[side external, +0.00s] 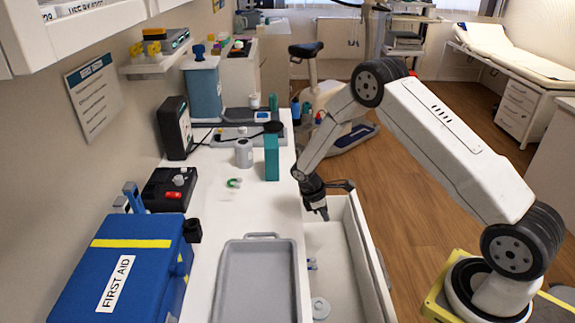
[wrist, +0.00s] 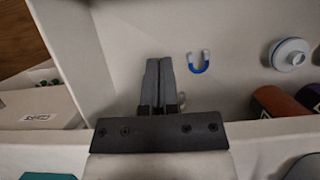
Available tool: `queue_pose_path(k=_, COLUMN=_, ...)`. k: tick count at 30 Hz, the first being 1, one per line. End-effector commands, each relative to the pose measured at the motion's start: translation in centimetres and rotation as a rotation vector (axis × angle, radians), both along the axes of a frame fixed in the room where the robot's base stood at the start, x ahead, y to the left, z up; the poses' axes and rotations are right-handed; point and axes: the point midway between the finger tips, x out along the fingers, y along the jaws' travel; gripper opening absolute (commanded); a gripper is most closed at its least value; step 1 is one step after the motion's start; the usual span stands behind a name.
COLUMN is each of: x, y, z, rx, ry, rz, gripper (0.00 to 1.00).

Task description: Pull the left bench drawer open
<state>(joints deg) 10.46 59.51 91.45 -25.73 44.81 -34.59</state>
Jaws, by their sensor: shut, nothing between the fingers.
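A white bench drawer (side external: 357,240) stands pulled out from the bench in the side view, its inside open to view. A grey handle (side external: 383,270) shows on its outer front. My gripper (side external: 325,215) points down at the drawer's far end, close to the bench edge and away from the handle. In the wrist view my gripper (wrist: 157,64) is shut and empty above the pale drawer floor (wrist: 230,25). Whether the fingertips touch the drawer is unclear.
The drawer holds a blue-and-white U-shaped piece (wrist: 198,62), a white round piece (wrist: 290,54) and dark red and blue cylinders (wrist: 280,101). A grey tray (side external: 255,285), teal box (side external: 271,157) and blue first aid case (side external: 130,265) stand on the bench. Floor (side external: 425,225) beyond the drawer is clear.

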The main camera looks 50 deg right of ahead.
Motion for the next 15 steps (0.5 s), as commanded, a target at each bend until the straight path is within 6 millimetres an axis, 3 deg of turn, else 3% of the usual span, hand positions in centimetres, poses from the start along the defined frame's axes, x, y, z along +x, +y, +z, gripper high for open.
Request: queue_pose_path(k=15, x=-2.0, y=-1.9, z=-6.7, rx=0.0, ry=0.002, rz=-0.002, gripper=0.0)
